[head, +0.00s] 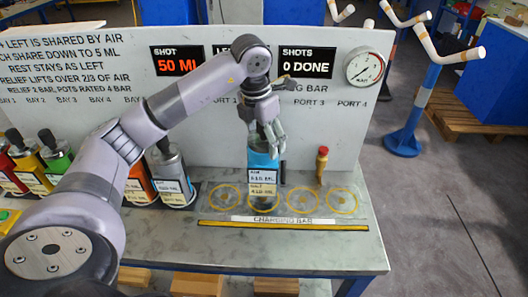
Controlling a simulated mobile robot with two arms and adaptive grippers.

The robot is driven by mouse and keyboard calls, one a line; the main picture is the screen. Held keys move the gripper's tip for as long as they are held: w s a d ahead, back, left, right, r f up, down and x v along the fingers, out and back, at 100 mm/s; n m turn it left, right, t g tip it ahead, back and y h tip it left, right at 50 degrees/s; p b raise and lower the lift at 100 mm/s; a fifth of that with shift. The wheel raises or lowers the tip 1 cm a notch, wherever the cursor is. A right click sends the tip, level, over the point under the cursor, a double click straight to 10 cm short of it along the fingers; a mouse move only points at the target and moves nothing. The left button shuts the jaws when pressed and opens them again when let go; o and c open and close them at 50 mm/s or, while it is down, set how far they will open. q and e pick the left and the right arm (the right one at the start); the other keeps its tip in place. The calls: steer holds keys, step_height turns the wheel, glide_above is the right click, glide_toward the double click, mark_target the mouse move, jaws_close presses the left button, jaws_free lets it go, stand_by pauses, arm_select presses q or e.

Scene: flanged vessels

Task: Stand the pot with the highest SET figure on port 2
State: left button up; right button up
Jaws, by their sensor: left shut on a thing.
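My left gripper (268,150) reaches in from above and is shut on the top of a blue pot (262,162). The pot is upright at the second charging ring from the left, with two pale labels on its front whose figures are too small to read surely. I cannot tell whether its base touches the port. The ring of port 2 (264,209) is partly hidden by the pot. Other pots stand at the left: red (6,176), yellow (27,160), green (56,158), orange (137,187) and grey (171,176), partly behind my arm. My right gripper is out of view.
Yellow rings of port 1 (225,198), port 3 (303,201) and port 4 (342,201) are empty. A red-topped brass fitting (322,164) stands behind them. The charging bar strip (284,220) runs in front. A back panel holds a gauge (364,67) and displays reading 50 ML and 0 DONE.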

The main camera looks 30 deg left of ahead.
arm_select(q)
steer(key=shift+f, duration=0.4)
step_height(320, 180, down, 4)
steer(key=shift+f+p, duration=0.1)
steer(key=shift+p, duration=0.45)
steer(key=shift+f, duration=0.1)
steer(key=shift+f, duration=0.15)
steer(key=o, duration=1.9)
steer(key=shift+s, duration=0.1)
steer(key=shift+o, duration=0.2)
